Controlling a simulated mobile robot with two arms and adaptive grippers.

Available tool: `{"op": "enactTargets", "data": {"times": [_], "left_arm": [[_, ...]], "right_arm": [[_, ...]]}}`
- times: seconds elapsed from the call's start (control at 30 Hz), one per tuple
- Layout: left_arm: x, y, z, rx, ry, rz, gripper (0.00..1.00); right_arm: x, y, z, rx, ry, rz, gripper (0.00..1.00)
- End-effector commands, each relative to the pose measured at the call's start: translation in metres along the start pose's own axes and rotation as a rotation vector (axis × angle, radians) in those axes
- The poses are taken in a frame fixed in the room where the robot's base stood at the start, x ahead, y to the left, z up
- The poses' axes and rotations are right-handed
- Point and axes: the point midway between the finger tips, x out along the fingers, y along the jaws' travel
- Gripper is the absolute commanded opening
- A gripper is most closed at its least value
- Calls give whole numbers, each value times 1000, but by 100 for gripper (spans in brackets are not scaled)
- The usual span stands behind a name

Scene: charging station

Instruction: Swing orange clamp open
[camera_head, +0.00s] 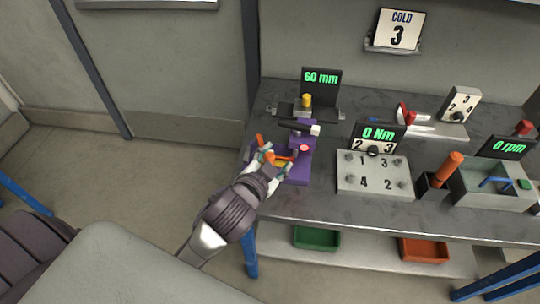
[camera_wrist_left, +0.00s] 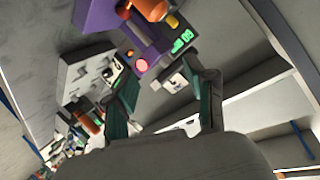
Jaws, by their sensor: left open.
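The orange clamp (camera_head: 278,157) sits at the left of a purple fixture (camera_head: 301,170) near the bench's left end. My left gripper (camera_head: 272,160) is open right at the clamp and partly covers it. In the left wrist view, the orange clamp (camera_wrist_left: 151,9) shows at the top edge, cut off by the frame, beside the purple body (camera_wrist_left: 97,16). There my open left fingers (camera_wrist_left: 147,82) have nothing clearly between them. Whether a finger touches the clamp I cannot tell. My right gripper is not in view.
A red button (camera_head: 304,148) is on the purple fixture. Behind it stands a "60 mm" display (camera_head: 321,78) with a yellow knob (camera_head: 307,100). To the right are a numbered bolt plate (camera_head: 374,174) and an orange-handled tool (camera_head: 448,168). Green (camera_head: 316,238) and orange (camera_head: 424,249) trays sit below.

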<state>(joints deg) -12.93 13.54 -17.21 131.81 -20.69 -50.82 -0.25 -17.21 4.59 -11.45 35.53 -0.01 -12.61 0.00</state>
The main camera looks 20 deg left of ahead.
Motion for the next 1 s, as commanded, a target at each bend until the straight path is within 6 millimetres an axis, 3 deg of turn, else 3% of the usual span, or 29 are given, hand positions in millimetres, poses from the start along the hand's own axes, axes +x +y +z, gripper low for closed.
{"op": "enactTargets", "data": {"times": [0.13, 0.27, 0.3, 0.4, 0.5, 0.57, 0.63, 0.77, 0.87, 0.97, 1.0], "left_arm": [[13, -13, -86, 164, 320, -85, 55], [0, -6, -175, 388, 685, -155, 55], [-9, 1, -202, 474, 810, -169, 55], [-36, 31, -250, 715, 1110, -183, 55], [-61, 70, -270, 985, 1383, -156, 55], [-71, 93, -268, 1163, 1527, -117, 55], [-75, 116, -254, 1383, 1671, -45, 55], [-59, 135, -204, 1820, 1845, 178, 55], [-31, 118, -156, 2160, 1868, 437, 55], [-1, 72, -112, 2456, 1775, 759, 55], [8, 50, -99, -2460, -1654, -859, 55]], "right_arm": [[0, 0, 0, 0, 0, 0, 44], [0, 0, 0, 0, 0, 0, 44], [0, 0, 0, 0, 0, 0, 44], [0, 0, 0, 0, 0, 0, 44], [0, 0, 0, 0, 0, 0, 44], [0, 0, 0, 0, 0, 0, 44], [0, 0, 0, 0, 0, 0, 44], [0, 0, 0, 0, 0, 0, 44], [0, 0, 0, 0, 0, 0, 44], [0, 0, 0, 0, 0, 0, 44], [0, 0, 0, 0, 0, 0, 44]]}}
